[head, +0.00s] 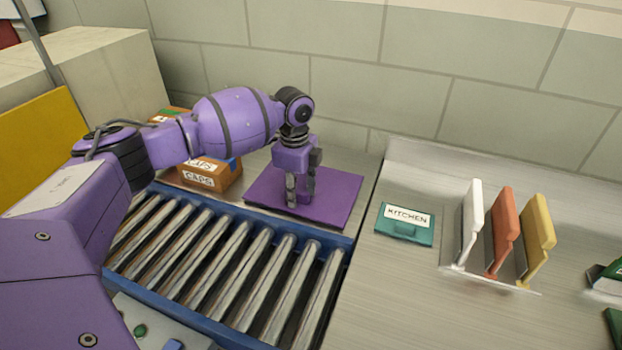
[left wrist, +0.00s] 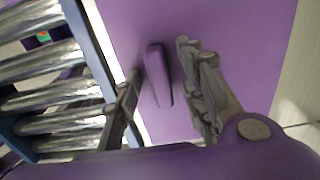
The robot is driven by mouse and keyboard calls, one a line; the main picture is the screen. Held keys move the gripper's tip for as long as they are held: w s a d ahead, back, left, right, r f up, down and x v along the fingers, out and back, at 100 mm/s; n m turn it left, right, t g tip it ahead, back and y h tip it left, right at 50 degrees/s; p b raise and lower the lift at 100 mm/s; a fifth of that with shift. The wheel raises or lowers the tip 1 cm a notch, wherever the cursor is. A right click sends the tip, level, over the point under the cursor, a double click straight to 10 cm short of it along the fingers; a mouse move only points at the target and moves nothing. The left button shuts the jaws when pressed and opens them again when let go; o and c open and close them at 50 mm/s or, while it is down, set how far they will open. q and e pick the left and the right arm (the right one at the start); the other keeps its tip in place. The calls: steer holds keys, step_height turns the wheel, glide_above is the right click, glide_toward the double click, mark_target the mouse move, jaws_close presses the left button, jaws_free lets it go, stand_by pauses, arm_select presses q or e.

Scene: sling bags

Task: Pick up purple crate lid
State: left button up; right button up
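The purple crate lid (head: 335,197) lies flat on the metal surface behind the roller conveyor. In the left wrist view the purple lid (left wrist: 240,50) fills the middle, with a raised purple handle (left wrist: 157,75) on it. My left gripper (head: 300,203) points down over the lid. In the left wrist view its two fingers (left wrist: 160,90) are apart, one on each side of the handle, and the gripper looks open. I cannot tell whether the fingers touch the handle or the lid. My right gripper is not in view.
A roller conveyor (head: 225,275) with a blue frame lies in front of the lid. A brown box marked CAPS (head: 210,177) stands left of it. To the right are a teal KITCHEN lid (head: 405,225) and a rack with white, orange and yellow panels (head: 503,235).

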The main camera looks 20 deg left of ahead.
arm_select(q)
steer(key=shift+c, duration=0.5)
steer(key=c, duration=0.9)
jaws_close()
steer(key=shift+r, duration=0.2)
